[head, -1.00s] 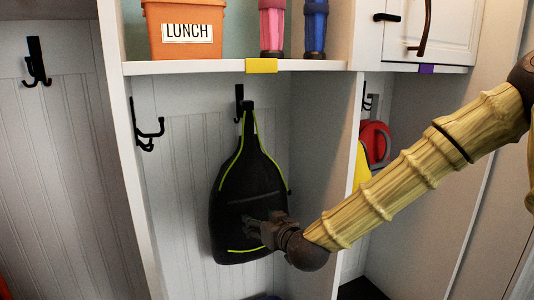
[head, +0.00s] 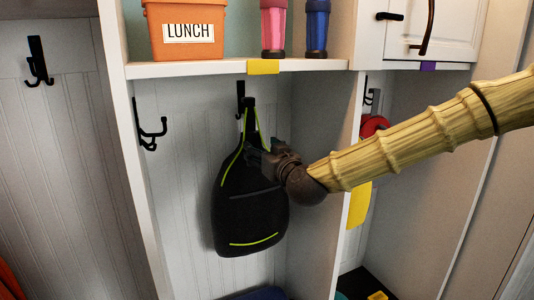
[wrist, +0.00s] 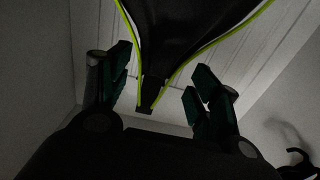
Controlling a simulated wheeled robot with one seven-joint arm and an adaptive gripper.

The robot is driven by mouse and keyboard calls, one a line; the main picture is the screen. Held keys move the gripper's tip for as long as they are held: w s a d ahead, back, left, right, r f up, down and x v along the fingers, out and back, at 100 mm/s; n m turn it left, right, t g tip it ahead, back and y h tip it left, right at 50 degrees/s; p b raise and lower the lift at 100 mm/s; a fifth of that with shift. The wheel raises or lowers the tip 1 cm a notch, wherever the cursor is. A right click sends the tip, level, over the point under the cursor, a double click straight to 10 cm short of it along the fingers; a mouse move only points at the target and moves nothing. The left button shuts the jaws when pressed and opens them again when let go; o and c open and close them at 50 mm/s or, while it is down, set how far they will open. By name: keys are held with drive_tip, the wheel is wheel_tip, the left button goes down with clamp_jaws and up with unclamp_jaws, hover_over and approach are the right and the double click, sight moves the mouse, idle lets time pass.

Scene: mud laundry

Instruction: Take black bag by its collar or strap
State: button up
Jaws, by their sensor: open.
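The black bag (head: 250,212) with lime-green piping hangs by its top strap from a black hook (head: 240,92) on the back wall of the middle cubby. My gripper (head: 258,157) is at the upper part of the bag, a little below the strap, coming in from the right. In the wrist view my gripper (wrist: 158,95) is open, with one finger on each side of the bag's narrow collar (wrist: 152,80). The collar shows between the fingers with a gap on both sides. My gripper hides part of the bag's upper right edge in the head view.
The shelf (head: 200,69) above holds an orange lunch bin (head: 187,30) and two bottles. A divider (head: 322,170) stands right of the bag, and a double hook (head: 150,130) is on the left. A yellow item (head: 359,204) hangs in the right cubby.

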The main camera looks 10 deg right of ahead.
sight(253, 142)
drive_tip(key=w, duration=0.3)
drive_tip(key=w+a, duration=0.1)
drive_tip(key=w, duration=0.1)
drive_tip(key=shift+w, duration=0.25)
drive_tip(key=shift+w+a+r, duration=0.15)
drive_tip(key=shift+w+r, duration=0.05)
drive_tip(key=shift+w, duration=0.55)
drive_tip(key=shift+w+a+f, duration=0.15)
drive_tip(key=shift+w, duration=0.25)
drive_tip(key=shift+w+a+f, duration=0.1)
drive_tip(key=shift+w, duration=0.25)
drive_tip(key=shift+s, duration=0.1)
drive_tip(key=shift+d, duration=0.1)
drive_tip(key=c, duration=0.9)
drive_tip(key=shift+f, duration=0.1)
drive_tip(key=shift+c, duration=0.2)
drive_tip(key=shift+r, duration=0.2)
